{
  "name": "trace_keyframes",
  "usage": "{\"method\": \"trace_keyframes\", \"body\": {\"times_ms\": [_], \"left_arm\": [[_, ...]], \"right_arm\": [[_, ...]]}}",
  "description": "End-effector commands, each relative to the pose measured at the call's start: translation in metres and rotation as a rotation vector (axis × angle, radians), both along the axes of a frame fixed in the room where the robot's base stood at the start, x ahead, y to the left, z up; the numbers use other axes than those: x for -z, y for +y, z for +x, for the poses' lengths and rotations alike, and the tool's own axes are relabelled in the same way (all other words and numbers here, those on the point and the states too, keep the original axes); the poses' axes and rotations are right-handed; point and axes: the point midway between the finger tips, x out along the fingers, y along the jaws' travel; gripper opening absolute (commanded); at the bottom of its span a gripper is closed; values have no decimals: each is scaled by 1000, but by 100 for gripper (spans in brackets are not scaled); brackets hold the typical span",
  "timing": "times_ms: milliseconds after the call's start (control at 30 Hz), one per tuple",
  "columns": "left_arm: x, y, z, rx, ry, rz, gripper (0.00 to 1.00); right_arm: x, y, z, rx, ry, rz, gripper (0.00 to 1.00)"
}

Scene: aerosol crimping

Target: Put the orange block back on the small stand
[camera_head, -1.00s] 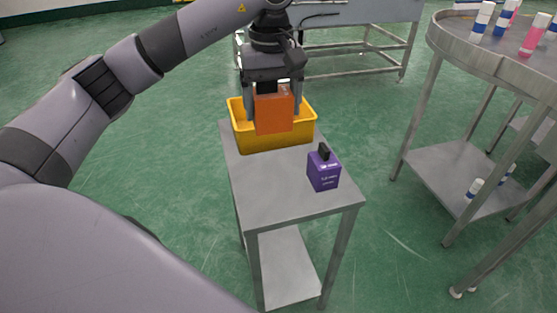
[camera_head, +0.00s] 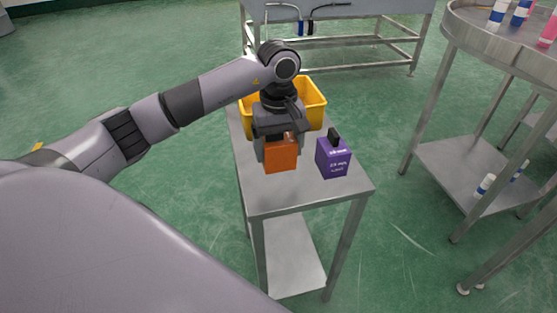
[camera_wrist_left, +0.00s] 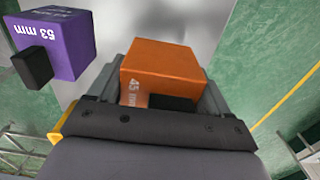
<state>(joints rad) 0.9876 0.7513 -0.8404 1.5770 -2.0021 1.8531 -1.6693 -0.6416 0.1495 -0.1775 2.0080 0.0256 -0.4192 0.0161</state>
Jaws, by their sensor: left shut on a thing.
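The orange block (camera_head: 281,157) is held between the fingers of my left gripper (camera_head: 279,158). It is low over the small stand (camera_head: 300,194), left of the purple block; I cannot tell whether its base touches the top. In the left wrist view the orange block (camera_wrist_left: 164,72) shows "45 mm" and a black knob, with a gripper finger on each side. The stand's grey top (camera_wrist_left: 185,20) lies behind it. My right gripper is not in view.
A purple block (camera_head: 334,158) with a black knob stands on the stand close to the right; it also shows in the left wrist view (camera_wrist_left: 70,40). A yellow bin (camera_head: 314,104) is behind the gripper. A round metal table (camera_head: 470,40) with bottles stands at right.

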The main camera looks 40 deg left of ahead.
Motion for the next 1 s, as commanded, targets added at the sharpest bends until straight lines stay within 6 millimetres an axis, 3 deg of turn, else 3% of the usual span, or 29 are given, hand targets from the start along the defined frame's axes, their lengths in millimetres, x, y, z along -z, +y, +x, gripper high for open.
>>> {"method": "trace_keyframes", "body": {"times_ms": [300, 667, 700, 733, 1000], "left_arm": [[40, 0, 0, 0, 2, -1, 33], [45, 0, 0, 0, 0, 0, 33], [43, 0, 0, 0, 1, 0, 92], [43, 0, 0, 0, 1, 0, 100], [42, 0, 0, 0, 1, 0, 100]], "right_arm": [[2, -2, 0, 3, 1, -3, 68], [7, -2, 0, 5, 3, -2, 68], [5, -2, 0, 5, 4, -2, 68], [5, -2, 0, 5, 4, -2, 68], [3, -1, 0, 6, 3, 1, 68]]}}
